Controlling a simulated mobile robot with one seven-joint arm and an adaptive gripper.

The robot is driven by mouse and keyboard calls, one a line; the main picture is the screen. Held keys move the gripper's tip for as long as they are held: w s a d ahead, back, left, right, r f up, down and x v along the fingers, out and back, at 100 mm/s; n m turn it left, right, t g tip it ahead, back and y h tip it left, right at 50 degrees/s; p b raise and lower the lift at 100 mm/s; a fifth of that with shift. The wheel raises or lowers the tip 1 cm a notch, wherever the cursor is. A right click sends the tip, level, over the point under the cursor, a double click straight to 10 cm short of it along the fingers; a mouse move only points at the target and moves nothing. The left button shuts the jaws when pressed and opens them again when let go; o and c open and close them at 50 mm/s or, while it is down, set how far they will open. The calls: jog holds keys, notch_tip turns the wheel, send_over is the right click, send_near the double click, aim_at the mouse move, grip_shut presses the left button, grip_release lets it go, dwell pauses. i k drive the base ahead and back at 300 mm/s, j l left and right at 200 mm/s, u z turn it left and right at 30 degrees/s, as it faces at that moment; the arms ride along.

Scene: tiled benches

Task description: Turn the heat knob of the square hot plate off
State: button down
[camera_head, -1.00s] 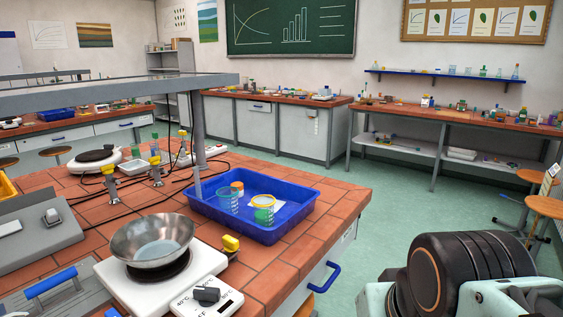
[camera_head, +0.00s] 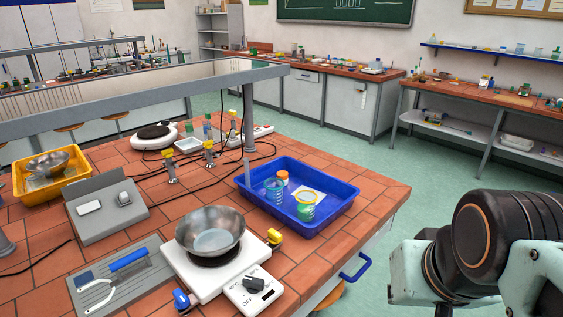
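The square white hot plate (camera_head: 177,259) stands on the tiled bench near the front edge. A metal bowl (camera_head: 211,232) sits on its dark heating disc. The black heat knob (camera_head: 254,284) is on the white control panel (camera_head: 236,297) at the hot plate's front right. The panel has temperature marks and the word OFF near its lower edge. The knob's exact setting is too small to read. A part of my arm shows at the lower right, apart from the hot plate. My gripper is not in view.
A blue tray (camera_head: 340,207) with beakers stands behind the hot plate to the right. A grey mat (camera_head: 131,285) with tools lies to its left. Yellow gas taps (camera_head: 209,148) and cables are farther back. A metal frame (camera_head: 120,104) crosses above the bench. The green floor is open at right.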

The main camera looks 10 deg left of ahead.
aim_at(253, 285)
jog(key=u, duration=1.2)
jog(key=i+l, duration=0.1)
jog(key=k+l, duration=0.2)
jog(key=i+j+z, duration=0.15)
jog(key=z, duration=0.2)
jog(key=i+j+z, duration=0.15)
jog(key=z, duration=0.2)
jog(key=i+u, duration=0.1)
jog(key=i, duration=0.15)
